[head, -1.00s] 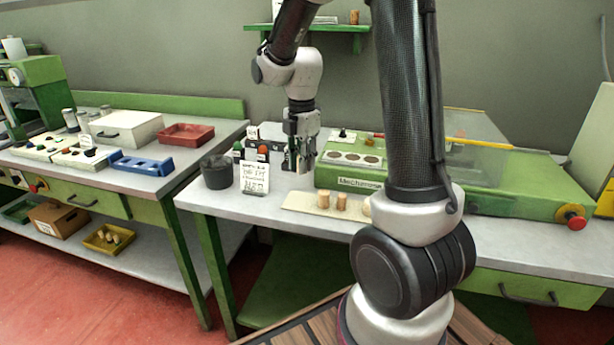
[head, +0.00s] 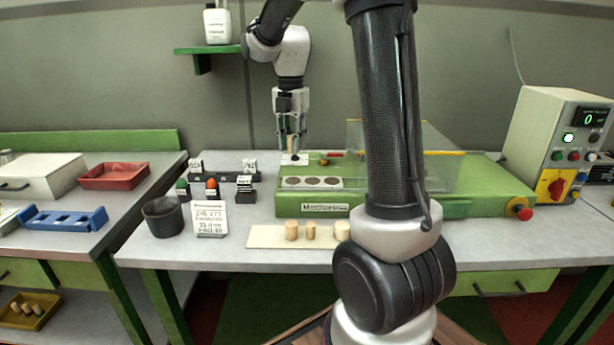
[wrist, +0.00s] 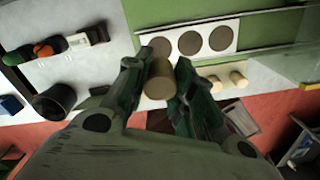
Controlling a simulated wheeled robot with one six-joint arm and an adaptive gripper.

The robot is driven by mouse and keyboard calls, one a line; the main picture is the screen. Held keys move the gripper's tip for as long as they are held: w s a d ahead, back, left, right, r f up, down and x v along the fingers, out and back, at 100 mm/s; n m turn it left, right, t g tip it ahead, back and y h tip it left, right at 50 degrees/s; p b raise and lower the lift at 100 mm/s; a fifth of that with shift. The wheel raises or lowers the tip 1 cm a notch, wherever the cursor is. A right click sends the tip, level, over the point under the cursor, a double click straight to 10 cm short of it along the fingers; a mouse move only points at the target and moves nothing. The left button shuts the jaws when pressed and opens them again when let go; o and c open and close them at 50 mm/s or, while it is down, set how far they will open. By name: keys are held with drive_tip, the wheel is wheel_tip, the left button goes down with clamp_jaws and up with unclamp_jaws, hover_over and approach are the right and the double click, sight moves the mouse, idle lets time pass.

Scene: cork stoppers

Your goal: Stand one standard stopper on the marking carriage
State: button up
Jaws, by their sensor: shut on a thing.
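My gripper (head: 290,145) is shut on a cork stopper (wrist: 159,80), which shows end-on between the fingers in the wrist view. In the head view the held stopper is mostly hidden by the fingers. The marking carriage (head: 347,184) is a white plate with three dark round spots at the front left of the green machine; it also shows in the wrist view (wrist: 233,41). In the head view my gripper appears above and behind the carriage's left part; its exact height is unclear. Three stoppers (head: 291,230) stand on a pale board (head: 268,238) before the machine.
The green machine (head: 465,199) has a clear guard and a red knob at its right. A dark cup (head: 162,216), a printed card (head: 210,218) and small colored-topped stamps (head: 211,187) stand left of the carriage. A control box (head: 559,135) is at the right.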

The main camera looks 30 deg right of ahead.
sight(293, 181)
wheel_tip(293, 181, down, 8)
drive_tip(key=shift+f, duration=0.15)
drive_tip(key=shift+f, duration=0.15)
drive_tip(key=o, duration=0.7)
